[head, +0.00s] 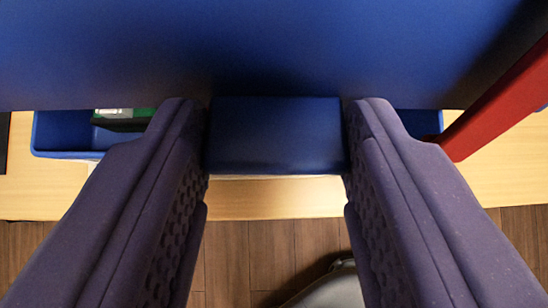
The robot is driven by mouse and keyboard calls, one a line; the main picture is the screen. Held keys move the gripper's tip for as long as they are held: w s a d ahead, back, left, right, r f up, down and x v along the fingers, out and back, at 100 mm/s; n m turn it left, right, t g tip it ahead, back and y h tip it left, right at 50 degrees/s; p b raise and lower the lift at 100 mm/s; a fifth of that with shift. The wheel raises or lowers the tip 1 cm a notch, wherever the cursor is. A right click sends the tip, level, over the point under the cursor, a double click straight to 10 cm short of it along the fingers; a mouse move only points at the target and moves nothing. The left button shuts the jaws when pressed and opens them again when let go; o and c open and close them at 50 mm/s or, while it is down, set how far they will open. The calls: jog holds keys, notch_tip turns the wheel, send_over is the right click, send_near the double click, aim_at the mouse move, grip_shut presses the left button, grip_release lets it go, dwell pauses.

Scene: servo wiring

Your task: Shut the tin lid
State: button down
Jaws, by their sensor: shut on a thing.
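The tin lid (270,45) is a broad blue panel that fills the top of the head view. A dark blue block-like tab (276,135) stands out from its lower edge. My gripper (277,130) has its two purple padded fingers on either side of this tab and is shut on it. The blue tin (62,135) shows below the lid at the left, with its rim and part of its inside visible. Most of the tin is hidden behind the lid and my fingers.
A red bar (500,100) slants down at the right beside the lid. A green and white item (125,113) lies in the tin at the left. The light wood table (270,198) ends just below, with brown plank floor (235,250) and a grey rounded thing (335,288) beyond.

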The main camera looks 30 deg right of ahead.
jog(key=shift+t+h, duration=0.4)
jog(key=shift+t, duration=0.2)
jog(key=shift+s+a+f+b, duration=0.2)
jog(key=shift+f+b, duration=0.3)
jog(key=shift+f, duration=0.5)
jog(key=shift+s+a+f+b, duration=0.15)
jog(key=shift+f+b, duration=0.3)
jog(key=shift+f, duration=0.55)
jog(key=shift+s+a+f+b, duration=0.1)
jog(key=shift+s+f+b, duration=0.3)
jog(key=shift+f, duration=0.6)
jog(key=shift+w, duration=0.15)
jog(key=c, duration=0.5)
grip_release()
jog(key=p+v, duration=0.4)
jog(key=v, duration=0.3)
jog(key=shift+s+a+r, duration=0.15)
jog(key=shift+s+r, duration=0.1)
jog(key=shift+s, duration=0.05)
